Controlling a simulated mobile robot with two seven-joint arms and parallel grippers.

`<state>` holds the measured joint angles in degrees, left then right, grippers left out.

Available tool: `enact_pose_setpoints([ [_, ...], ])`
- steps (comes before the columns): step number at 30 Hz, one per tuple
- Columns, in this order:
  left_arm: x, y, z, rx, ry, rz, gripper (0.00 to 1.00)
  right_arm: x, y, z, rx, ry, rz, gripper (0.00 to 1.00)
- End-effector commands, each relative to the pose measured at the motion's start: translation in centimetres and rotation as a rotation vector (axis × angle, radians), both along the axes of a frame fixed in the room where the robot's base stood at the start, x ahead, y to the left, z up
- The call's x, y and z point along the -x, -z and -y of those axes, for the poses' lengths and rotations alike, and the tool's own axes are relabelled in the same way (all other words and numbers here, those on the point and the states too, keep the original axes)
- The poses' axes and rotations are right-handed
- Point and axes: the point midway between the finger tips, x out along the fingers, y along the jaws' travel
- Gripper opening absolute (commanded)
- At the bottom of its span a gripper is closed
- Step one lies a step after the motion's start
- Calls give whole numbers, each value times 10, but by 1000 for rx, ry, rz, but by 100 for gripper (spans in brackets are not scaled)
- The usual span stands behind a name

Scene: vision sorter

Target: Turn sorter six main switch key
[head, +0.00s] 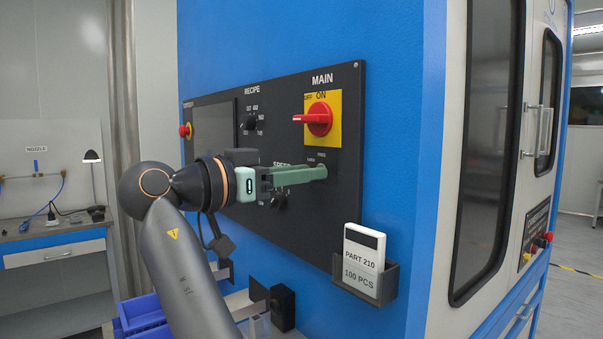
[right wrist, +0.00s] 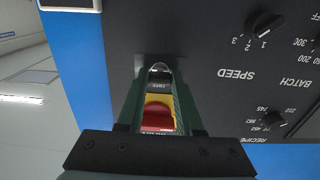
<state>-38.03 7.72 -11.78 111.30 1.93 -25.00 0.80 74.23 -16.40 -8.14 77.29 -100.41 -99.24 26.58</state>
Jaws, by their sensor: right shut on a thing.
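My right gripper (head: 320,172) reaches in from the left with its green fingers against the black panel (head: 348,215). It is shut on the key (right wrist: 160,68) of the key switch below the MAIN switch; the fingers hide most of the key in the head view. The red rotary MAIN switch (head: 319,118) sits on a yellow plate just above the fingertips, its handle pointing left near horizontal. In the right wrist view, which is upside down, the red switch (right wrist: 157,117) shows between the fingers. My left gripper is not in view.
A RECIPE knob (head: 251,123), a dark screen (head: 214,130) and a red stop button (head: 185,131) are on the panel's left. A SPEED knob (right wrist: 265,24) is close by. A card holder (head: 365,276) with a PART 210 card (head: 364,250) juts out lower right.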

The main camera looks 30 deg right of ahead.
Motion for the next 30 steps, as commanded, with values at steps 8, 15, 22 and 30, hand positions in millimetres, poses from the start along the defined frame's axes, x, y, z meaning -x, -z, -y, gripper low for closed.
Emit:
enact_pose_setpoints([
  [8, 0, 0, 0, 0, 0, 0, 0, 0, 0, 0, 0, 0, 2, 0],
  [15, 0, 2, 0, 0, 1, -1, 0, 0, 0, 0, -4, 0, 55, 0],
  [22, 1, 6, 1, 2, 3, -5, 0, 0, 1, 0, -15, 0, 200, 0],
  [30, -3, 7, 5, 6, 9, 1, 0, 0, 1, 0, -35, 0, 451, 0],
])
